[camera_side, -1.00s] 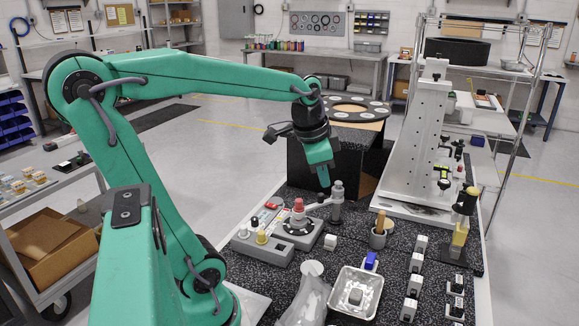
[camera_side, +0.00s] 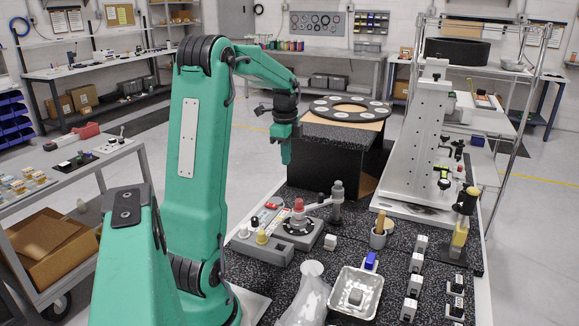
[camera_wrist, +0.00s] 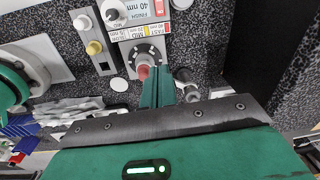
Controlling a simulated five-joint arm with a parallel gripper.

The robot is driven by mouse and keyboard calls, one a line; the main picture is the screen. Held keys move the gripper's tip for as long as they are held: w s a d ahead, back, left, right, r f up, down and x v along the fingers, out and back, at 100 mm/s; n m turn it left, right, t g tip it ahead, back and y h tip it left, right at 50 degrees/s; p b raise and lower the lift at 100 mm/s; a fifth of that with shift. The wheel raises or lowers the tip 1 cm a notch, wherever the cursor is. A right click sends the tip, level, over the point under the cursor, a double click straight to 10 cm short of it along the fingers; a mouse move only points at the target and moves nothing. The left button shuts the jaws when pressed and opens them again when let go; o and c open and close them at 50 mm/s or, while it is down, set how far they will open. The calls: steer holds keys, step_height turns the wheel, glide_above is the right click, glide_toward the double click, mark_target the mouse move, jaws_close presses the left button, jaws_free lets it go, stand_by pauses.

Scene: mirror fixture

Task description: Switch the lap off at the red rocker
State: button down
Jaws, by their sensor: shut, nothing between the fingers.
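The lap's grey control box (camera_side: 262,252) sits on the dark speckled bench top in the side view. A small red part (camera_side: 271,206), which looks like the red rocker, is at its far end. A red-topped knob (camera_side: 298,205) stands on the round dial beside it. The wrist view shows the red knob (camera_wrist: 143,72), dial and labelled panel (camera_wrist: 125,52).
A small grey post with an arm (camera_side: 337,200) stands right of the dial. A black box with a holed ring on top (camera_side: 325,150) is behind. A foil tray (camera_side: 343,295), a clear bag (camera_side: 302,300) and several small blocks occupy the front and right.

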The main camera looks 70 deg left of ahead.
steer(key=m, duration=0.1)
glide_above(269, 204)
steer(key=w+d, duration=0.1)
step_height(269, 204, down, 3)
steer(key=shift+w+r, duration=0.1)
steer(key=shift+r, duration=0.15)
steer(key=shift+f, duration=0.15)
step_height(269, 204, down, 14)
steer(key=shift+r, duration=0.1)
stand_by(0.4)
steer(key=shift+d+f, duration=0.15)
steer(key=shift+f, duration=0.1)
stand_by(0.4)
steer(key=shift+s+a+r, duration=0.1)
steer(key=shift+s+a, duration=0.45)
